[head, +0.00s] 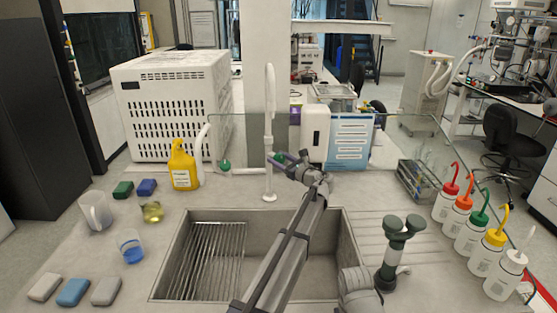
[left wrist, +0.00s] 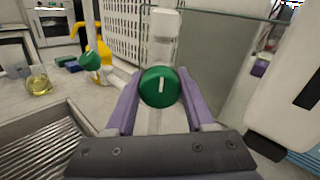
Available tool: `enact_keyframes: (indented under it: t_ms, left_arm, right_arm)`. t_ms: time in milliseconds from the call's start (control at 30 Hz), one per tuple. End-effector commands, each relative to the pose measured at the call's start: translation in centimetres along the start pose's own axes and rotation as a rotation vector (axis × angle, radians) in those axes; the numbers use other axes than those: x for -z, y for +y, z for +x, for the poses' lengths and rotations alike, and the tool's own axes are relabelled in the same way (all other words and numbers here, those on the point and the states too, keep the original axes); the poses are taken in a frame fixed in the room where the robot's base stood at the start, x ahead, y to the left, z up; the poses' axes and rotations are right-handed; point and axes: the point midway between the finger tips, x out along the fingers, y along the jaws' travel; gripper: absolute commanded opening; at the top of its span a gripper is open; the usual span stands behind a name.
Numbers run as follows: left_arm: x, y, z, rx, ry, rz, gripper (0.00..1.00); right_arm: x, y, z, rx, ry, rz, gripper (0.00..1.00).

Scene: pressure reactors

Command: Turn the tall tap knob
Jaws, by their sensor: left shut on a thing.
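The tall white tap (head: 270,110) stands behind the sink. Its round green knob (left wrist: 160,87) has a white mark that stands nearly upright in the left wrist view. My left gripper (head: 280,158) reaches over the sink to the tap and is shut on this knob, with a purple finger on each side of it. In the head view the gripper partly hides the knob. A second green knob (head: 225,165) belongs to a lower tap to the left, and it also shows in the left wrist view (left wrist: 90,61).
The sink (head: 335,262) lies below my arm. A yellow bottle (head: 183,166) stands left of the taps. A blue-and-white box (head: 350,140) stands close on the right. A dark green twin-headed fixture (head: 393,255) and several wash bottles (head: 468,233) are further right.

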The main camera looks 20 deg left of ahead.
Motion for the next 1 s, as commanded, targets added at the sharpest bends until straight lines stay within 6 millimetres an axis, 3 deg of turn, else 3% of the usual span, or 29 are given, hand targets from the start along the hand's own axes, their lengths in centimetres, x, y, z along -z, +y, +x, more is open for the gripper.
enact_keyframes:
  t_ms: [33, 233, 567, 1000]
  left_arm:
    - [0.01, 0.01, -0.01, 0.000, 0.000, 0.000, 0.22]
    - [0.01, 0.02, -0.02, -0.001, 0.000, 0.000, 0.00]
    - [0.01, 0.03, -0.02, -0.001, 0.000, -0.060, 0.00]
    - [0.02, 0.05, -0.03, -0.001, 0.000, -0.386, 0.00]
  right_arm:
    - [0.00, 0.00, 0.00, 0.000, 0.000, 0.000, 0.50]
    - [0.00, 0.00, 0.00, 0.000, 0.000, 0.000, 0.50]
    - [0.00, 0.00, 0.01, 0.000, 0.000, 0.000, 0.50]
    - [0.00, 0.00, 0.02, 0.000, 0.000, 0.000, 0.50]
